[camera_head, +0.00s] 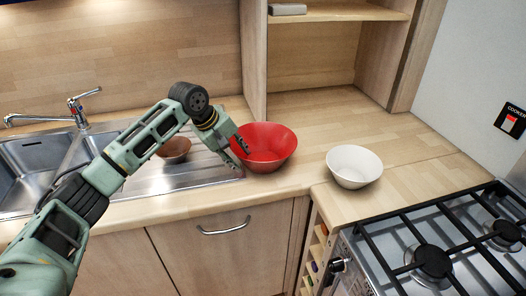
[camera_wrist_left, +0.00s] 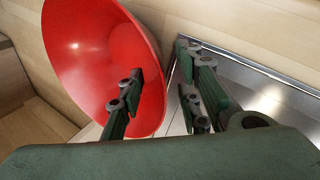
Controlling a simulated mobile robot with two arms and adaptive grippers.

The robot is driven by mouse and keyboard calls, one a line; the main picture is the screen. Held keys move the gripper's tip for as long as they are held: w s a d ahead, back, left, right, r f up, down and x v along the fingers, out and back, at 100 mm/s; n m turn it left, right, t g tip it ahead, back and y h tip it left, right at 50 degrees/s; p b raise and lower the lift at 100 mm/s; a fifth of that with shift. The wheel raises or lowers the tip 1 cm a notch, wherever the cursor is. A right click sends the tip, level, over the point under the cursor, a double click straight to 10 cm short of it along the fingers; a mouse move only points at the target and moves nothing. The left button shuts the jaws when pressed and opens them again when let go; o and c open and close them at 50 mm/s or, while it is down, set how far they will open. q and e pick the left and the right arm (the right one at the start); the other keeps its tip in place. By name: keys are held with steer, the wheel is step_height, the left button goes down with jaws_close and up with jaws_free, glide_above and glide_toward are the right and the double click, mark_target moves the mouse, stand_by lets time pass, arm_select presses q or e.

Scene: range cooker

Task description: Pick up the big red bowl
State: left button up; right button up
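The big red bowl (camera_head: 268,143) stands upright on the wooden counter, just right of the sink's drainboard, in the head view. It also fills the upper left of the left wrist view (camera_wrist_left: 90,55). My left gripper (camera_head: 238,147) is at the bowl's left rim. In the left wrist view my left gripper (camera_wrist_left: 161,72) has one finger over the bowl's inside and the other outside the rim, above the drainboard. The fingers are apart, with visible space around the rim between them. My right gripper is not in view.
A white bowl (camera_head: 354,167) stands to the right of the red bowl, near the gas hob (camera_head: 425,245). A smaller brown bowl (camera_head: 174,149) is on the drainboard behind my left arm. A steel sink (camera_head: 35,160) is at left. The counter behind the white bowl is clear.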

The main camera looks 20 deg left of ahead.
arm_select(q)
steer(key=x, duration=0.3)
steer(key=shift+w+d+f, duration=0.1)
steer(key=shift+d+f, duration=0.15)
steer(key=shift+f, duration=0.15)
jaws_close()
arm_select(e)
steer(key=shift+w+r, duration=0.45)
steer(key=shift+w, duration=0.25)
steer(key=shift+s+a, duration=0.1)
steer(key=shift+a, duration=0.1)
arm_select(q)
steer(key=shift+w+r, duration=0.2)
